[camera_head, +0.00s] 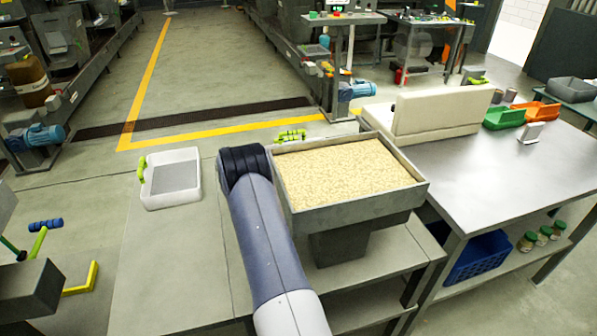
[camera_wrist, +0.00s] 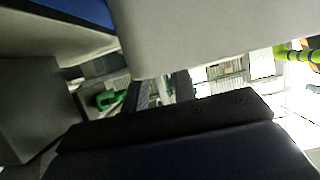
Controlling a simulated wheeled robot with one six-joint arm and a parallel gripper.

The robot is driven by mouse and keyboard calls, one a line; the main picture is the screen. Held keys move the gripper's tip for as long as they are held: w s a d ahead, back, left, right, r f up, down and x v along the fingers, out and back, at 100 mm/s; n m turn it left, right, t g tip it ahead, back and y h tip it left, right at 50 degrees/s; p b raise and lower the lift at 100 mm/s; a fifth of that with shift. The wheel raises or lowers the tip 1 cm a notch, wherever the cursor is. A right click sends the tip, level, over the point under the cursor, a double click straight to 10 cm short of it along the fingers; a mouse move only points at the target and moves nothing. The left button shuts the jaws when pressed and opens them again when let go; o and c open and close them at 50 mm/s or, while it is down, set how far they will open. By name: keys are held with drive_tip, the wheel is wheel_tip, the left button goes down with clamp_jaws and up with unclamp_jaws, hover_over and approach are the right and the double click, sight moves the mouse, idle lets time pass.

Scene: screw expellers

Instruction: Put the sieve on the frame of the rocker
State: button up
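A white sieve-like tray (camera_head: 172,186) with a grey mesh floor lies flat on the left part of the grey bench, with a yellow-green handle on its left side. I cannot tell for sure which part is the rocker's frame. A grey box-shaped pan (camera_head: 412,194) full of pale grain stands on a pedestal right of my arm. My arm reaches forward between the two, and its end is hidden in the head view.
A yellow-green handle (camera_head: 290,136) shows behind the pan. A dark machine with a blue-gripped lever (camera_head: 46,224) is at the left edge. A steel table (camera_head: 480,175) with green and orange bins stands right. The bench around the white tray is clear.

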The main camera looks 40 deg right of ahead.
drive_tip(key=b+v, duration=0.1)
drive_tip(key=v, duration=0.8)
drive_tip(key=shift+w+a+r, duration=0.1)
drive_tip(key=shift+a, duration=0.1)
idle(0.8)
